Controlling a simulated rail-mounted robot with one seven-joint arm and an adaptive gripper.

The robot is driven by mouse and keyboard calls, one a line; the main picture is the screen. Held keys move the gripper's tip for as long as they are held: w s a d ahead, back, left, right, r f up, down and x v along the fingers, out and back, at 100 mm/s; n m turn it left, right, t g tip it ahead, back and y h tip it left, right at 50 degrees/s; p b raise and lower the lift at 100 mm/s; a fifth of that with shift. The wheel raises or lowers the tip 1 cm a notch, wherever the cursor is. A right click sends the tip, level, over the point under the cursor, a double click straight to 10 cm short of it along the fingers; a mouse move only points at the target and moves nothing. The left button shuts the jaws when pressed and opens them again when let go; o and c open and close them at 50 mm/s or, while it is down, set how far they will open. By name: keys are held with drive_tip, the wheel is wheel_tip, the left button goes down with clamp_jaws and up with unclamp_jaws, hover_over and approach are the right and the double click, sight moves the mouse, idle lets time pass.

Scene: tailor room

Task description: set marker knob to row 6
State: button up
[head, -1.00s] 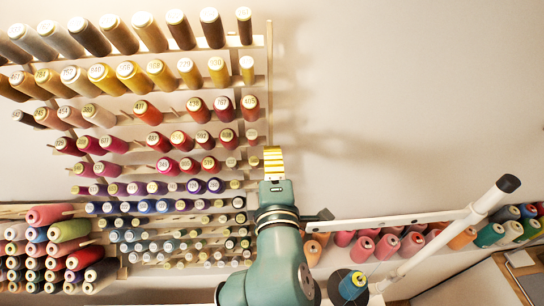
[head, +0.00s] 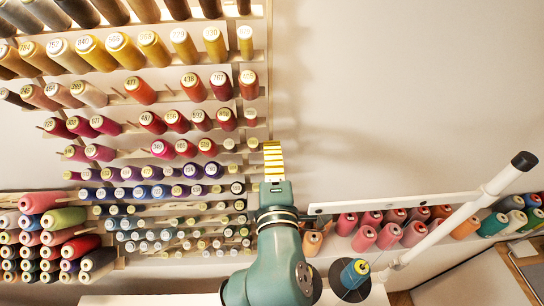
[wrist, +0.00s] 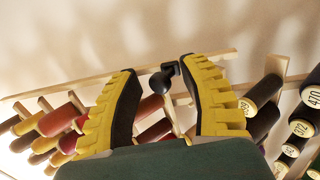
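The marker knob (wrist: 160,82) shows in the wrist view as a small black ball-ended piece with a bent black stem. It lies between the fingertips of my gripper (wrist: 161,70), closer to the right finger, with a gap on the left. Both yellow ridged fingers are spread apart; I cannot tell whether the right one touches it. In the head view my gripper (head: 273,158) points at the thin wooden upright (head: 269,60) on the right edge of the spool rack, beside the pink-magenta row. The knob does not show there, and row labels cannot be read.
The spool rack (head: 160,104) fills the left with many colored thread spools. Bare wall (head: 400,90) lies to the right. A white rod with a black end (head: 470,205) and a ledge of spools (head: 340,205) stand to the lower right.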

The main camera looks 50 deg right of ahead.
drive_tip(key=v, duration=1.2)
